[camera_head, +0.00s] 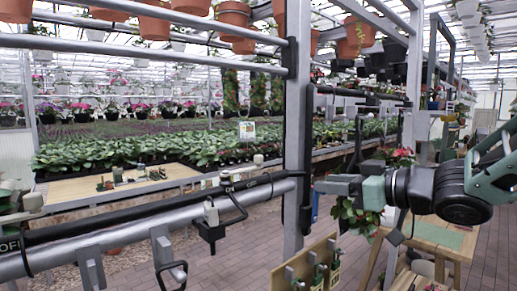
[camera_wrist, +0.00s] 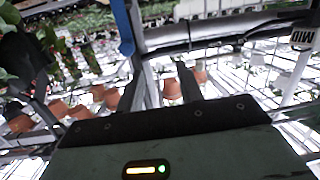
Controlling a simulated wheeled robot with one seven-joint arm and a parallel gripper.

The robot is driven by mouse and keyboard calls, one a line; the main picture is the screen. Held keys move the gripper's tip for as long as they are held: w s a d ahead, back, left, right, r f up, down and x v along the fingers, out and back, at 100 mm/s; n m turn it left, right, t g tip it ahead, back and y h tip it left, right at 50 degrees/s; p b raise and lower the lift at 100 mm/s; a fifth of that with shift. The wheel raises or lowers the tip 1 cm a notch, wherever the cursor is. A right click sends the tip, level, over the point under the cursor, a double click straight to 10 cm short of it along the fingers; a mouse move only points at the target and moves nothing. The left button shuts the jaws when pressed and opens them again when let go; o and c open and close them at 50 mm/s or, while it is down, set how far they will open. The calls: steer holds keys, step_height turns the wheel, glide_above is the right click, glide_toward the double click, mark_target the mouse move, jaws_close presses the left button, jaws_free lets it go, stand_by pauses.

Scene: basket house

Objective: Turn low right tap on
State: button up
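A dark pipe along a grey rail (camera_head: 150,220) runs from lower left up to a metal post. A tap (camera_head: 228,182) with a pale cap and a bent black handle sits on this pipe, left of the post. My gripper (camera_head: 322,186) points left beside the post, to the right of this tap, and looks empty. In the wrist view my gripper's two dark fingers (camera_wrist: 158,78) stand apart. I cannot tell for certain which fitting is the low right tap.
The upright metal post (camera_head: 296,120) stands close to my fingertips. A black fitting (camera_head: 211,228) hangs below the rail. A wooden rack with bottles (camera_head: 318,270) is below right. A potted plant (camera_head: 355,215) is under my gripper. Brick floor lies open behind the rail.

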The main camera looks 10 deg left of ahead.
step_height(320, 180, up, 4)
steer(key=s+d+n+g+y+p, duration=0.1)
steer(key=s+n+g+y, duration=0.1)
steer(key=n+g+y, duration=0.15)
steer(key=g+p, duration=0.2)
steer(key=p, duration=0.5)
glide_toward(258, 158)
steer(key=shift+n+y, duration=0.35)
steer(key=x, duration=0.6)
steer(key=w+x, duration=0.1)
steer(key=x, duration=0.2)
steer(key=shift+d+f, duration=0.1)
steer(key=shift+f, duration=0.15)
steer(key=shift+w+a+f, duration=0.1)
steer(key=shift+a+f, duration=0.05)
steer(key=shift+a, duration=0.45)
jaws_close()
steer(key=shift+t, duration=0.25)
